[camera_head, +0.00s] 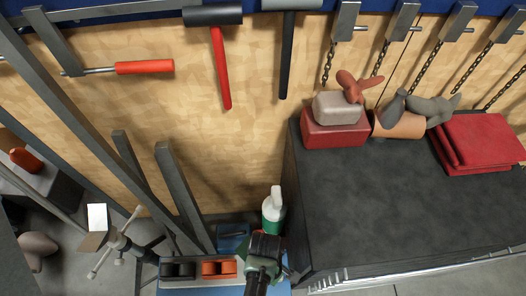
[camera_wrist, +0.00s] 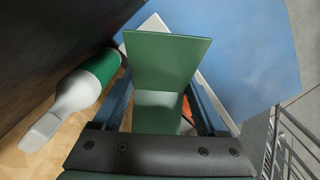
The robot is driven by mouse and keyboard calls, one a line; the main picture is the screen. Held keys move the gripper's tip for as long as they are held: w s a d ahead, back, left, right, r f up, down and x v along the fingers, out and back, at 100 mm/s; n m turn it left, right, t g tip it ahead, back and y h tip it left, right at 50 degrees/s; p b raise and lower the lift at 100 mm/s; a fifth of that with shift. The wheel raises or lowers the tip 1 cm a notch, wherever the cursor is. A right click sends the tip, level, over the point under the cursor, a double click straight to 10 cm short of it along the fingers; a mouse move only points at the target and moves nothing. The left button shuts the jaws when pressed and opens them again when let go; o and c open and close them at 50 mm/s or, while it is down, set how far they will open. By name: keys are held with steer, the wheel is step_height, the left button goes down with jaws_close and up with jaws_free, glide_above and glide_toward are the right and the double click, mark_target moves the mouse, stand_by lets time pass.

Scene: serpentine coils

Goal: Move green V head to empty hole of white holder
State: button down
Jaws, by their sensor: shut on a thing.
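The green V head (camera_wrist: 166,60) is a bent plate held between the fingers of my gripper (camera_wrist: 165,98) in the wrist view. My gripper is shut on it, over the holder area. The white holder (camera_head: 199,270) sits at the bottom of the head view with a dark V head (camera_head: 178,270) and an orange V head (camera_head: 218,268) in it. My gripper (camera_head: 264,250) is at the right of these. In the wrist view only white edges of the holder (camera_wrist: 150,24) show around the green plate, with a bit of orange behind. The empty hole is hidden.
A white and green bottle (camera_head: 273,208) stands close beside my gripper. The holder rests on a blue surface (camera_wrist: 245,55). A dark bench (camera_head: 400,200) with red boxes and cloths is at the right. Grey metal bars (camera_head: 182,195) rise at the left.

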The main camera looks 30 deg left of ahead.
steer(key=shift+f+b, duration=2.2)
steer(key=shift+b, duration=0.25)
steer(key=shift+f, duration=0.25)
steer(key=shift+f+b, duration=1.15)
steer(key=shift+f, duration=0.2)
steer(key=shift+f, duration=0.3)
